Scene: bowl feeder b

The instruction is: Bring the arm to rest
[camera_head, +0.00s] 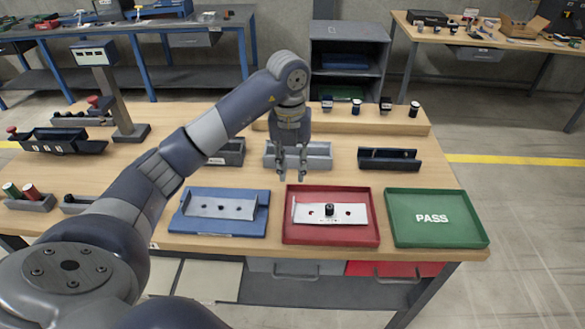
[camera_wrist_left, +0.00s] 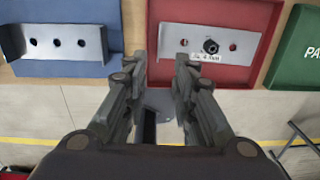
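My left arm (camera_head: 183,158) reaches in from the lower left of the head view. Its gripper (camera_head: 292,175) points down above the workbench, behind the red tray (camera_head: 366,236) and in front of a grey bin (camera_head: 318,162). In the left wrist view the two fingers of my left gripper (camera_wrist_left: 160,62) stand apart with nothing between them. The red tray holds a metal bracket (camera_head: 302,212) with a dark round part (camera_head: 329,209) on it. My right gripper is not in view.
A blue tray (camera_head: 191,229) with a metal bracket lies at left. A green PASS tray (camera_head: 466,238) lies at right, empty. A dark holder (camera_head: 390,160) and a wooden ledge (camera_head: 365,121) with several small parts stand behind. A display post (camera_head: 118,95) rises at left.

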